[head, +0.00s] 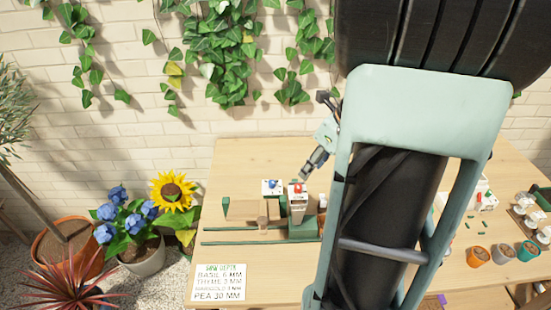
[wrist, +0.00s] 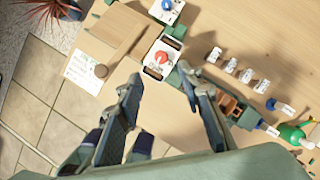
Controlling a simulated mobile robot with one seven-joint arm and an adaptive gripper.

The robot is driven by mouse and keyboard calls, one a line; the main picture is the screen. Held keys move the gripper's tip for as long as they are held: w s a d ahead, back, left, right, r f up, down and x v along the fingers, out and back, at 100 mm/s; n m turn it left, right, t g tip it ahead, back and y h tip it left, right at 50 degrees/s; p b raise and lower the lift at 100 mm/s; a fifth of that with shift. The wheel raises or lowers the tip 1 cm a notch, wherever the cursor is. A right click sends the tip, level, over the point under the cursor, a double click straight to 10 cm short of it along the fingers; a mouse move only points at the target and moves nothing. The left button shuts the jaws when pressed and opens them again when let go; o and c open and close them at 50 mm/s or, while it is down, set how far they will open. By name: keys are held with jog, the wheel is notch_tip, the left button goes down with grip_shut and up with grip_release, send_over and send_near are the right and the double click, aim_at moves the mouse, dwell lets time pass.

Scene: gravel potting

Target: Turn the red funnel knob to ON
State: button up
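The red funnel knob (head: 297,188) sits on top of a white box on a green stand, left of my arm on the wooden table. It also shows in the wrist view (wrist: 161,57) as a round red knob on a white face with a dark label. My gripper (wrist: 160,78) is open, with its two dark fingers spread apart and nothing between them. In the wrist view the knob appears just beyond the fingertips, roughly between them, and no contact shows. In the head view my gripper (head: 304,176) hangs close above the knob. The label is too small to read.
A second white box with a blue knob (head: 272,184) stands just left of the red one. Green rails (head: 232,242) and a sowing-depth card (head: 218,282) lie in front. Small pots (head: 477,256) stand at the right. My arm hides the table's middle.

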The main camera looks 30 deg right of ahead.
aim_at(298, 186)
jog(key=x, duration=1)
jog(key=shift+s+b, duration=0.1)
jog(key=shift+b, duration=0.3)
jog(key=shift+r, duration=0.1)
grip_shut()
